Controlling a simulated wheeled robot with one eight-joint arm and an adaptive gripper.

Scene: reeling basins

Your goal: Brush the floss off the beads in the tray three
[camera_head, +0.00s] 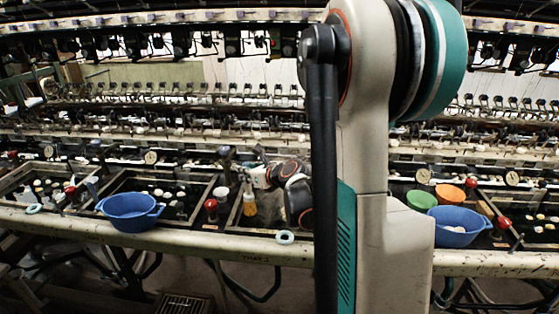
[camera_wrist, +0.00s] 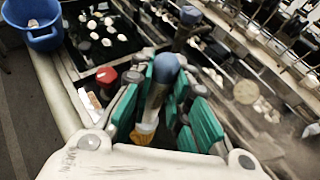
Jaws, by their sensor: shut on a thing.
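In the wrist view the teal-padded fingers of my gripper (camera_wrist: 165,98) close around the brush handle (camera_wrist: 157,97), which has a blue end; the bristles (camera_wrist: 145,131) show near the palm. My arm hides much of tray three in the head view. I cannot make out its beads or floss there, nor whether the bristles touch anything.
A blue basin (camera_head: 131,213) stands left on the tray edge. A red knob (camera_head: 210,205) stands beside tray three. The neighbouring tray holds several white beads (camera_wrist: 94,24). Blue (camera_head: 458,228), green (camera_head: 420,200) and orange (camera_head: 450,194) bowls stand to the right. Reeling machinery runs behind.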

